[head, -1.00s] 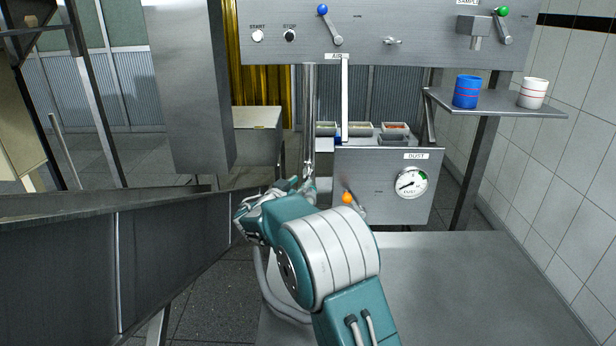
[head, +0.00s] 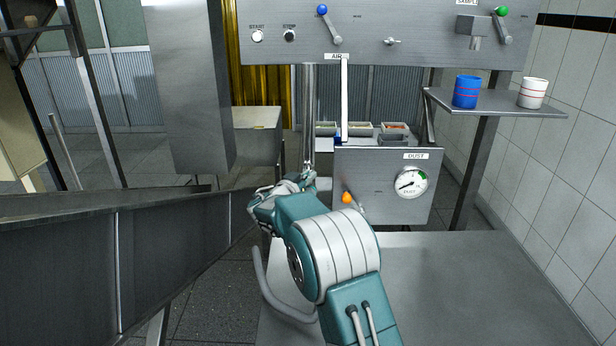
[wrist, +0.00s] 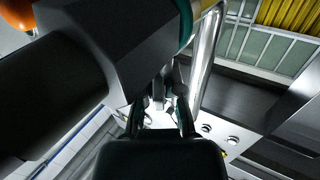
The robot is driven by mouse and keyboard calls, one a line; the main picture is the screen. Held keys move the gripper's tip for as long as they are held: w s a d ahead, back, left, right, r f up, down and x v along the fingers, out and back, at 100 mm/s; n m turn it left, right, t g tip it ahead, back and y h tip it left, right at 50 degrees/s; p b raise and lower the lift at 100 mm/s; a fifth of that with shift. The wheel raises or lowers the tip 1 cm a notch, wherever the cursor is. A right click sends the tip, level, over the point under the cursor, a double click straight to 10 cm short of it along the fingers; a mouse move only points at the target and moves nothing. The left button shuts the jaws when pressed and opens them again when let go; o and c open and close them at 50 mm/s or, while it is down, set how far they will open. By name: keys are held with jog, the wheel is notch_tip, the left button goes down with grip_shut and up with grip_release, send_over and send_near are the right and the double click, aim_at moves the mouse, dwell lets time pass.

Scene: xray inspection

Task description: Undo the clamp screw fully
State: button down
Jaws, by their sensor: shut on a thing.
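In the wrist view my gripper (wrist: 160,118) has its two dark fingers close together, shut on a small metallic piece that I take to be the clamp screw (wrist: 158,98). Only a little of the screw shows between the fingers. In the head view my wrist is at the lower end of the upright steel pipe (head: 308,115) and hides the fingertips and the screw. A large dark block with a thick round part (wrist: 60,80) fills the upper left of the wrist view; I cannot tell what it is.
An orange knob (head: 347,198) and the dust gauge (head: 411,183) are on the panel right of my wrist. A sloping metal chute (head: 170,260) lies to the left. The steel table (head: 460,290) at right is bare. A blue cup (head: 466,92) and a white cup (head: 533,93) stand on the shelf.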

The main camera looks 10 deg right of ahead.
jog(key=shift+n+t+y, duration=0.4)
jog(key=shift+y, duration=0.1)
jog(key=shift+n+t+y, duration=0.9)
jog(key=shift+n+y, duration=0.2)
jog(key=shift+y, duration=0.3)
jog(key=shift+n+t+y, duration=0.7)
jog(key=shift+n+y, duration=0.6)
jog(key=shift+y, duration=0.5)
jog(key=shift+y, duration=0.4)
jog(key=c, duration=0.8)
grip_release()
jog(key=shift+w, duration=0.1)
jog(key=shift+o, duration=0.2)
jog(key=shift+a, duration=0.1)
jog(key=v, duration=1.2)
jog(key=shift+f, duration=0.2)
